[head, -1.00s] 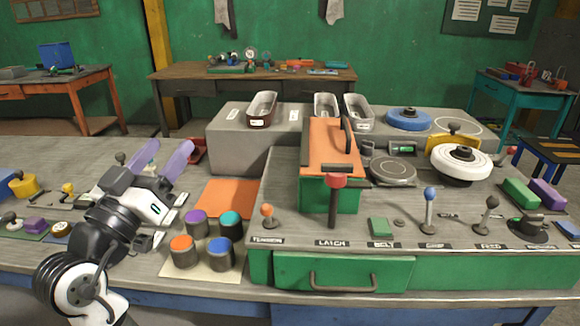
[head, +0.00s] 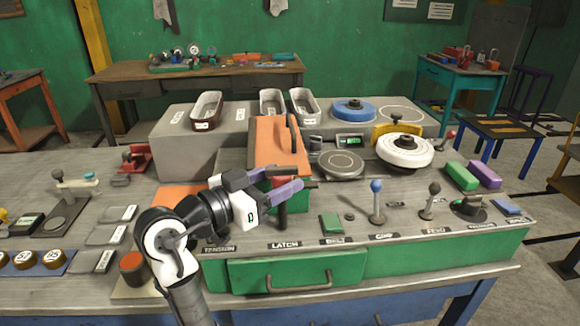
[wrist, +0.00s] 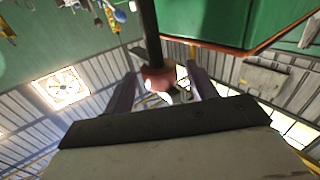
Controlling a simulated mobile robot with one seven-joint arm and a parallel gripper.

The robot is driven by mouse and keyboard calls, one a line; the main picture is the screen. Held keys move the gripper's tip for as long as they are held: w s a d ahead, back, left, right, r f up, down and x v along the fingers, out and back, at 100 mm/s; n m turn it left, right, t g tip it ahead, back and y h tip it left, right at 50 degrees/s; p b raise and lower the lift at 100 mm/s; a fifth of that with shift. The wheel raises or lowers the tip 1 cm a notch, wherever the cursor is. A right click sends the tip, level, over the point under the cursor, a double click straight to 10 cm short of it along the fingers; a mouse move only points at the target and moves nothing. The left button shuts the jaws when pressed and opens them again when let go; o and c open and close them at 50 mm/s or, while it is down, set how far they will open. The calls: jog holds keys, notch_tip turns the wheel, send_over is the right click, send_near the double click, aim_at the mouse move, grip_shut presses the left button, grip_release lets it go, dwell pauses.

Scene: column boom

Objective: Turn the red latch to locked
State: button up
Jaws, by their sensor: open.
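The red latch (head: 281,214) stands at the front of the console above the LATCH label, in front of the orange-topped green housing (head: 268,135). In the head view my arm hides part of its red knob, and its dark post shows below. My gripper (head: 301,178) reaches in from the left with its two purple fingers apart at knob height. In the wrist view the red knob (wrist: 157,80) and dark post lie between the open fingers (wrist: 163,74). The fingers do not appear closed on it, and I cannot tell whether either touches.
To the right of the latch stand a green button (head: 331,223), a blue-knobbed lever (head: 376,200) and a dark-knobbed lever (head: 430,200). Grey bins (head: 206,110) stand behind on a grey block. A drawer handle (head: 299,284) sticks out below.

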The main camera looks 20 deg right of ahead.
aim_at(290, 174)
jog(key=shift+p+x, duration=0.3)
jog(key=shift+x, duration=1.4)
jog(key=c, duration=0.9)
